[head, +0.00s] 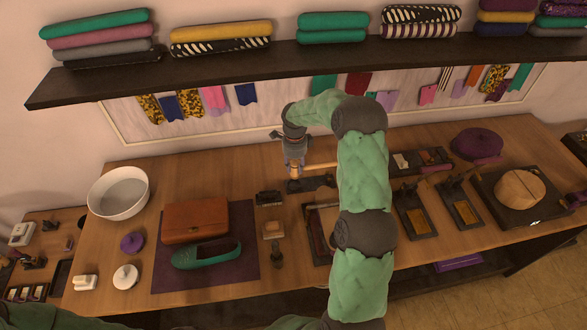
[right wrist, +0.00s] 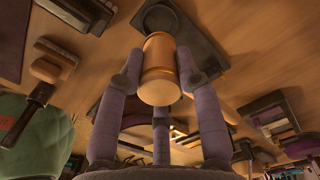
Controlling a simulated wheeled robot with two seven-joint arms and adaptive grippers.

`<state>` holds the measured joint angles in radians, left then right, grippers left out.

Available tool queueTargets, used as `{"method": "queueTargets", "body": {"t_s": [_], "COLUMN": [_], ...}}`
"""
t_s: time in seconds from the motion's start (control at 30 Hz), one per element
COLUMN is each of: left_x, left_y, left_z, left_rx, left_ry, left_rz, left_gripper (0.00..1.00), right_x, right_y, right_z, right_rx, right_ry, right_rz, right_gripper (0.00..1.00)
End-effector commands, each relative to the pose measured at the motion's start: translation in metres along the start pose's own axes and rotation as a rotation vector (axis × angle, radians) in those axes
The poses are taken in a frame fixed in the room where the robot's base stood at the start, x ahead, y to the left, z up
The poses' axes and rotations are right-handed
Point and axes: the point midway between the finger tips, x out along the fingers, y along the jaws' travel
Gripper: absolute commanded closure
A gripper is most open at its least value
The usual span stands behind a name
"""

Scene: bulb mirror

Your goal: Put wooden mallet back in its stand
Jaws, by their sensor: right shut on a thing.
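The wooden mallet (head: 294,171) is in my right gripper (head: 293,160), above the rear middle of the table. Its pale handle (head: 321,165) points right and passes behind my arm. In the right wrist view, the fingers (right wrist: 160,80) are shut around the mallet's golden-brown cylindrical head (right wrist: 160,66). A dark stand (head: 312,184) lies just below the mallet in the head view. In the right wrist view, a dark base with a round part (right wrist: 178,24) shows behind the mallet head. I cannot tell the exact gap between them. My left gripper is not in view.
A brown bag (head: 195,219) and green shoe (head: 206,254) lie on a purple mat left of the mallet. A white bowl (head: 119,195) stands farther left. Dark tool stands (head: 414,216) are to the right. A shelf (head: 220,68) with folded cloths overhangs the back.

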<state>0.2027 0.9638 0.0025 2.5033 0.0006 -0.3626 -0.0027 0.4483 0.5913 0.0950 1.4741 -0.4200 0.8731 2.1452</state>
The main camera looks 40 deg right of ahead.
Motion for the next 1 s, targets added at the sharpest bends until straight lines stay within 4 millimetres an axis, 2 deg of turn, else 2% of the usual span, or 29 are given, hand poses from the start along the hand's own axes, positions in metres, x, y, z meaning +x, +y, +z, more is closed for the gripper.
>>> {"method": "queueTargets", "body": {"t_s": [0.63, 1.0], "left_x": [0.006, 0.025], "left_y": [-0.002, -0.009], "left_z": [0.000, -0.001], "left_rx": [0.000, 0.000], "left_ry": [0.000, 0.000], "left_rz": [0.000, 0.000], "left_gripper": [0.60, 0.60], "right_x": [0.002, 0.031], "right_y": [-0.003, -0.002], "right_z": [0.000, 0.000], "right_rx": [0.027, 0.027], "right_ry": [0.001, 0.001], "right_rz": [-0.001, 0.000], "right_gripper": [1.00, 1.00]}}
